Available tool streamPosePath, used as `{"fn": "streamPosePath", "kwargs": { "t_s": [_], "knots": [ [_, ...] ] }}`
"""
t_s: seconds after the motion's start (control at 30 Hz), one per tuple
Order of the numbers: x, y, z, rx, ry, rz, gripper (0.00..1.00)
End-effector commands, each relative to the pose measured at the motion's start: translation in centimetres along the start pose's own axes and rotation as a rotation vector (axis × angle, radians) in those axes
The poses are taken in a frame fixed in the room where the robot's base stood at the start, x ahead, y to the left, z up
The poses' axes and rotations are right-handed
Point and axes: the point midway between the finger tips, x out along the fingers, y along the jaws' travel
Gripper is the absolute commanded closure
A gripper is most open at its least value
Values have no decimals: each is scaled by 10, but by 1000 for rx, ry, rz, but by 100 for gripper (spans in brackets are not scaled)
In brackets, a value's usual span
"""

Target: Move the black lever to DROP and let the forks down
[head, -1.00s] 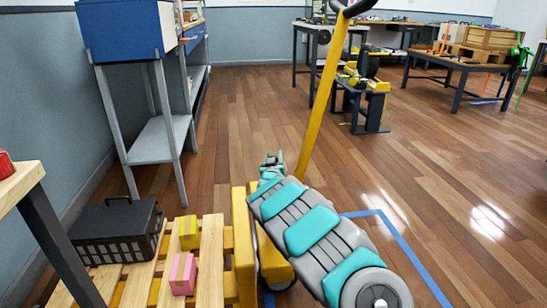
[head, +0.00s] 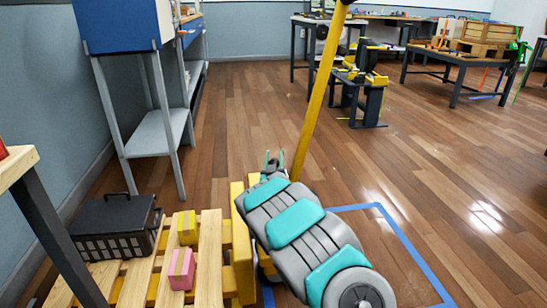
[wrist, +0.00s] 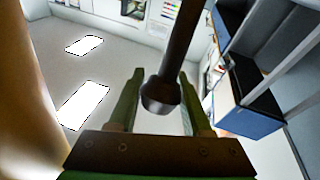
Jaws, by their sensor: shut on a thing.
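The yellow tiller pole (head: 318,100) of the pallet truck rises from the yellow truck body (head: 243,245) in the head view, tilted to the right. My gripper (head: 273,162) is beside the lower part of the pole, at the far end of my grey and teal arm. In the wrist view my gripper's green fingers (wrist: 161,105) stand on either side of the black lever (wrist: 163,95), a dark rod with a thicker end, and are shut on it. The lever cannot be made out in the head view.
A black crate (head: 115,228), a yellow box (head: 187,228) and a pink box (head: 181,268) are on the pallet. A blue and grey stand (head: 158,133) is at the left wall. Blue tape (head: 400,240) marks the floor at right. The middle floor is clear.

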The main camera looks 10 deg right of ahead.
Motion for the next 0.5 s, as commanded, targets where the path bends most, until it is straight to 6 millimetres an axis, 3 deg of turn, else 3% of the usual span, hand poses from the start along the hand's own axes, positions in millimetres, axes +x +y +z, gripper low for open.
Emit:
{"fn": "streamPosePath", "kwargs": {
  "t_s": [0.37,0.4,0.5],
  "knots": [
    [1,2,-7,4,19,7,100],
    [1,3,-7,4,19,7,50],
    [1,2,-6,3,17,7,39]
  ]
}}
